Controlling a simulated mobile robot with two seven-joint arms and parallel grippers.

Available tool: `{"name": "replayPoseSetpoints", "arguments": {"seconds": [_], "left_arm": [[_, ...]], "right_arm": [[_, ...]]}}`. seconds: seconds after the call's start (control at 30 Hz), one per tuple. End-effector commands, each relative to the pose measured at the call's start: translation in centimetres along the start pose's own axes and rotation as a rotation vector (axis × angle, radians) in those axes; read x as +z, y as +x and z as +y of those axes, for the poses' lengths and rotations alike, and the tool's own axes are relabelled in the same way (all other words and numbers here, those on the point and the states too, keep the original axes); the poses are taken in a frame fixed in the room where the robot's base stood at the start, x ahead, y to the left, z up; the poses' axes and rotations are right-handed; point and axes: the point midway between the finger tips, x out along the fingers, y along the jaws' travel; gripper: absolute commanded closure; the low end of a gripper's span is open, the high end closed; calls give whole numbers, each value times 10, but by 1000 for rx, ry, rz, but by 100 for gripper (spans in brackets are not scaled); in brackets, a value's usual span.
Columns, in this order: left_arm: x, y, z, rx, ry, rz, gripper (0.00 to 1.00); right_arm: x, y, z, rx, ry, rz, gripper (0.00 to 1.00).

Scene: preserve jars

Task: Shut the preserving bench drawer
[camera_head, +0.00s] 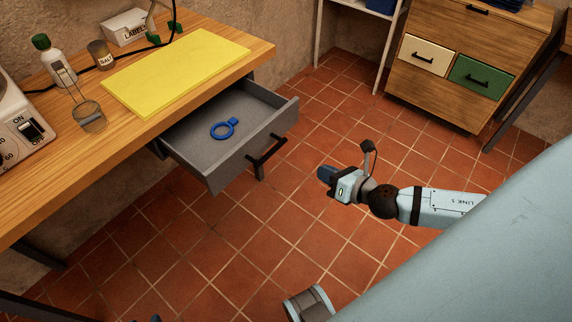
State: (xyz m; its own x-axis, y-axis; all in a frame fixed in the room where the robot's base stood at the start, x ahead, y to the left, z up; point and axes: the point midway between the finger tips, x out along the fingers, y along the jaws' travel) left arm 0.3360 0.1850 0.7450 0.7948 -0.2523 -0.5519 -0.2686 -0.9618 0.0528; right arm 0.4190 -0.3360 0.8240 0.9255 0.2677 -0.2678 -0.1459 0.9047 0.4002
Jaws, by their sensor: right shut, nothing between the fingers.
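The preserving bench drawer (190,150) is grey and stands pulled out from under the wooden bench top. Its dark bar handle (267,150) is on the front panel, which faces right and toward me. A blue ring with a tab (224,129) lies flat inside the drawer. My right gripper (326,174) is to the right of the handle, apart from it, over the open floor. Its dark blue fingers point left toward the drawer. It is shut and empty. Only a dark sliver at the bottom edge may be my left gripper (151,319); its fingers cannot be made out.
A wooden cabinet (440,96) stands back right. Tiled floor between is clear.

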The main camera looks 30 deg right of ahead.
Motion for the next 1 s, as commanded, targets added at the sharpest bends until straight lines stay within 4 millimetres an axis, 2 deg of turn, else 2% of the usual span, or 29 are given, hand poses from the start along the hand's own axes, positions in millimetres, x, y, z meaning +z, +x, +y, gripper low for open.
{"name": "replayPoseSetpoints", "arguments": {"seconds": [0.03, 0.1, 0.23, 0.47, 1.0], "left_arm": [[14, 10, -1, 1, -2, -1, 57], [16, 12, -1, 1, -4, 2, 57], [13, 12, 0, 2, -8, 9, 57], [9, 10, 0, 2, -10, 8, 57], [11, 9, 0, 1, -15, -4, 57]], "right_arm": [[-5, 4, -10, 22, -145, -9, 100], [0, 6, -13, 43, -296, -22, 100], [6, 7, -15, 62, -432, -34, 100], [10, 24, -13, 62, -446, -39, 100], [11, 116, -7, 61, -442, -38, 100]]}}
